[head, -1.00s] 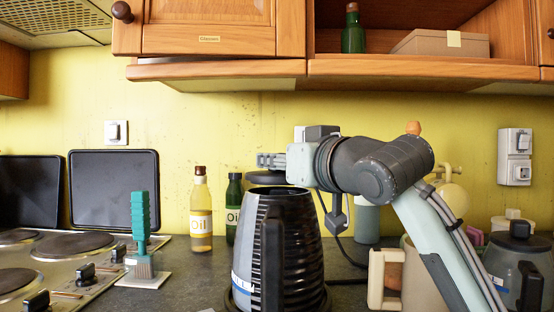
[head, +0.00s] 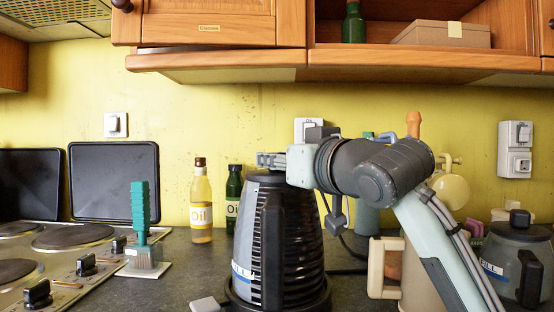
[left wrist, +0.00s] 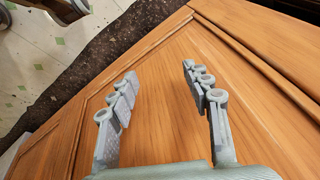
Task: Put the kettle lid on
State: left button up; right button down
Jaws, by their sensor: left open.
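The kettle (head: 284,245), dark grey with black ribs and a handle toward me, stands upright on its base (head: 240,304) in the head view. The dark kettle lid (head: 264,176) is at the top opening of the kettle, directly under my right gripper (head: 268,160). My right gripper is closed at the lid's top; its fingers partly hide the grip. I cannot tell whether the lid is fully seated. My left gripper (left wrist: 160,76) is open and empty in the left wrist view, in front of wooden cabinet fronts.
Two oil bottles (head: 201,205) stand behind left of the kettle. A teal brush (head: 141,225) and a hob (head: 70,250) are farther left. A beige jug (head: 388,275) and a grey pot (head: 515,260) stand right. Wall cupboards (head: 210,65) hang above.

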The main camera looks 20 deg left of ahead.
jog(key=shift+f, duration=0.2)
jog(key=c, duration=1.2)
grip_release()
jog(key=shift+r, duration=0.1)
jog(key=shift+s+d, duration=0.15)
jog(key=shift+d, duration=0.05)
jog(key=shift+v, duration=1.85)
jog(key=shift+s+d+p, duration=0.15)
jog(key=shift+p, duration=0.15)
jog(key=v, duration=1.2)
jog(key=shift+r, duration=0.1)
